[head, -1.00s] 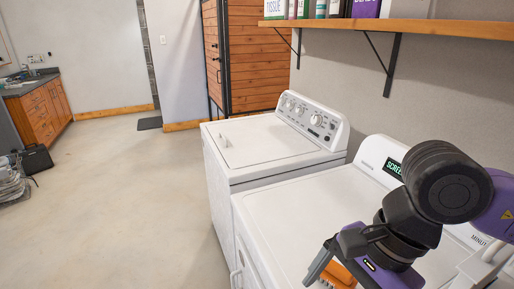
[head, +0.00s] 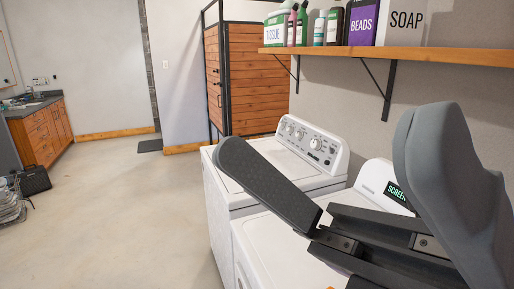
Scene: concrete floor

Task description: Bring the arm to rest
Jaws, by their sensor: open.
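My gripper (head: 333,140) is raised very close to the head camera, its two dark grey fingers spread wide apart with nothing between them. One finger reaches left across the view of the front white machine and the rear one. The other rises at the right edge. The rest of my arm is out of view or hidden behind the fingers.
A white washer (head: 285,150) and a nearer white machine with a green-lit display (head: 397,193) stand along the right wall, partly hidden by my gripper. A wooden shelf (head: 440,58) with bottles and boxes hangs above. A wooden cabinet (head: 258,75) stands behind. Floor at left is open.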

